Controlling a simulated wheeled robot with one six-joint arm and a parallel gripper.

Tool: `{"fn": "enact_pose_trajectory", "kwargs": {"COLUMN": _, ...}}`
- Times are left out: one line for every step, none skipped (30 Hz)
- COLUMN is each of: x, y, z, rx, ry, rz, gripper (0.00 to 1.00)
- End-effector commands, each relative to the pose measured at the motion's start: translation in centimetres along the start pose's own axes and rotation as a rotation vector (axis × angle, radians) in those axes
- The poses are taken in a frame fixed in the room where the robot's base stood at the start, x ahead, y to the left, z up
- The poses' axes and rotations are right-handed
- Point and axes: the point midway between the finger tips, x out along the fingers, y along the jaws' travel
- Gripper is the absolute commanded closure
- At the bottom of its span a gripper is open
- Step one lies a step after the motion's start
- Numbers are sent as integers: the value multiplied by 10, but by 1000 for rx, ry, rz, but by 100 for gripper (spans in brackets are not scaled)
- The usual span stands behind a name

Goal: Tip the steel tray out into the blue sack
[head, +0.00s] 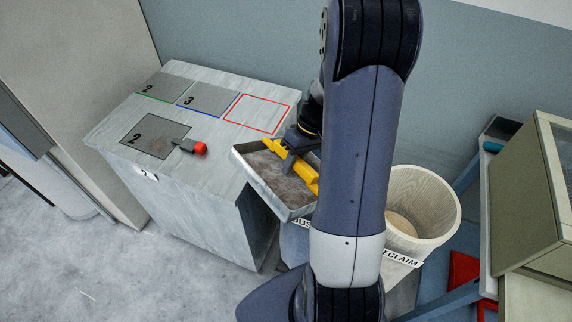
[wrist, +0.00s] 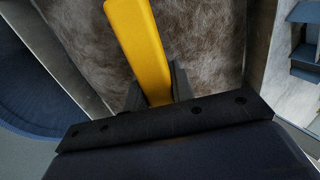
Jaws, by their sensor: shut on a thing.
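The steel tray (head: 298,212) hangs beside the cabinet's right edge, with brown-grey fibre waste (head: 272,170) lying in it. A yellow handle (head: 305,172) runs across it. My gripper (head: 290,148) is shut on this handle; the wrist view shows the jaws (wrist: 157,88) around the yellow bar (wrist: 136,35) with the fibre (wrist: 205,40) below. The blue sack (head: 292,242), with a partly covered label, stands below the tray and is mostly hidden by the tray and my arm. Its round blue side (wrist: 35,90) shows at the left in the wrist view.
A grey cabinet (head: 235,215) stands left, its top bearing numbered plates, a red-outlined square (head: 257,113) and a red-ended tool (head: 198,148). A pale round bin (head: 433,190) labelled "RECLAIM" stands close right of my arm. A machine (head: 525,190) is at far right.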

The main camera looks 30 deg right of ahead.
Motion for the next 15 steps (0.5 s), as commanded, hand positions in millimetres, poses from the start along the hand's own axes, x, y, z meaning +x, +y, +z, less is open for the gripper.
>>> {"fn": "enact_pose_trajectory", "kwargs": {"x": -5, "y": 5, "z": 0, "rx": 6, "ry": 1, "rz": -47, "gripper": 100}}
{"fn": "enact_pose_trajectory", "kwargs": {"x": -6, "y": 7, "z": 0, "rx": 6, "ry": 3, "rz": -73, "gripper": 100}}
{"fn": "enact_pose_trajectory", "kwargs": {"x": -6, "y": 10, "z": 0, "rx": 5, "ry": 1, "rz": -100, "gripper": 100}}
{"fn": "enact_pose_trajectory", "kwargs": {"x": -8, "y": 13, "z": 0, "rx": 6, "ry": 2, "rz": -121, "gripper": 100}}
{"fn": "enact_pose_trajectory", "kwargs": {"x": -9, "y": 15, "z": 0, "rx": 4, "ry": 0, "rz": -143, "gripper": 100}}
{"fn": "enact_pose_trajectory", "kwargs": {"x": -11, "y": 18, "z": 0, "rx": 4, "ry": 2, "rz": -171, "gripper": 100}}
{"fn": "enact_pose_trajectory", "kwargs": {"x": -12, "y": 20, "z": 0, "rx": 4, "ry": 2, "rz": -193, "gripper": 100}}
{"fn": "enact_pose_trajectory", "kwargs": {"x": -13, "y": 22, "z": 0, "rx": 3, "ry": 2, "rz": -214, "gripper": 100}}
{"fn": "enact_pose_trajectory", "kwargs": {"x": -15, "y": 26, "z": 0, "rx": 4, "ry": 1, "rz": -243, "gripper": 100}}
{"fn": "enact_pose_trajectory", "kwargs": {"x": -16, "y": 28, "z": 0, "rx": 4, "ry": 1, "rz": -265, "gripper": 100}}
{"fn": "enact_pose_trajectory", "kwargs": {"x": -18, "y": 30, "z": 0, "rx": 3, "ry": 2, "rz": -286, "gripper": 100}}
{"fn": "enact_pose_trajectory", "kwargs": {"x": -19, "y": 33, "z": 0, "rx": 3, "ry": 2, "rz": -315, "gripper": 100}}
{"fn": "enact_pose_trajectory", "kwargs": {"x": -21, "y": 36, "z": 0, "rx": 4, "ry": 2, "rz": -336, "gripper": 100}}
{"fn": "enact_pose_trajectory", "kwargs": {"x": -22, "y": 38, "z": 0, "rx": 3, "ry": 1, "rz": -358, "gripper": 100}}
{"fn": "enact_pose_trajectory", "kwargs": {"x": -24, "y": 41, "z": 0, "rx": 2, "ry": 1, "rz": -386, "gripper": 100}}
